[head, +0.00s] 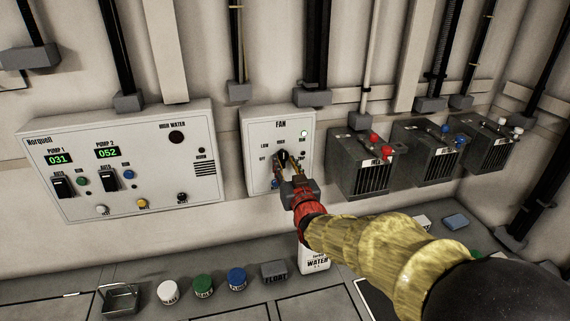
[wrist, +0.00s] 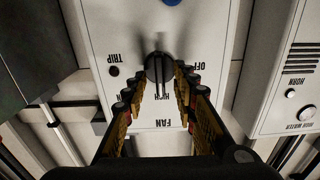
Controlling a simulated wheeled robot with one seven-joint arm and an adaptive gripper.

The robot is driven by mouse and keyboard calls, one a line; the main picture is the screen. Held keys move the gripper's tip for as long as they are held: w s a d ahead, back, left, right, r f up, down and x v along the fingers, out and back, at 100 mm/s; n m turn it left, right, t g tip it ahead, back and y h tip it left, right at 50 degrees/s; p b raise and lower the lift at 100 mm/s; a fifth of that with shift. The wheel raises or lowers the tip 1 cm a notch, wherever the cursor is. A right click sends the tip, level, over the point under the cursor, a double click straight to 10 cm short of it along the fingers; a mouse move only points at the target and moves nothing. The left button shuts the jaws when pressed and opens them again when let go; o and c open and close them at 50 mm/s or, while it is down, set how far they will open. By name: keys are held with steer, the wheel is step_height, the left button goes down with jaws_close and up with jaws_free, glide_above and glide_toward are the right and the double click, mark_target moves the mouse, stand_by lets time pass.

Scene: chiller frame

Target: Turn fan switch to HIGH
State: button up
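The fan switch (head: 282,155) is a black rotary knob on the white FAN panel (head: 304,165). In the wrist view, which shows the panel upside down, the knob (wrist: 158,68) has its narrow bar in line with the HIGH label. My gripper (head: 285,164) is at the panel front. In the wrist view its fingers (wrist: 159,80) are apart, one on each side of the knob, with small gaps seeming to show. I cannot tell whether either tip touches it. In the head view the fingers partly hide the panel's lower half.
A wider pump panel (head: 130,190) is mounted to the left. Dark finned boxes (head: 360,165) stick out from the wall to the right.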

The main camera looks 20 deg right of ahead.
steer(key=s, duration=1.1)
steer(key=shift+s, duration=0.25)
steer(key=shift+f, duration=0.1)
steer(key=s+f+g, duration=0.8)
steer(key=s+f, duration=0.1)
steer(key=f, duration=0.4)
steer(key=s+r+g+p, duration=0.1)
steer(key=s+r+g, duration=0.2)
steer(key=s, duration=0.7)
steer(key=s+r+g+p, duration=0.1)
steer(key=s+r+g, duration=0.2)
steer(key=s, duration=0.6)
steer(key=shift+t, duration=0.8)
step_height(320, 180, up, 5)
steer(key=shift+s+f+p, duration=0.15)
steer(key=shift+p, duration=0.45)
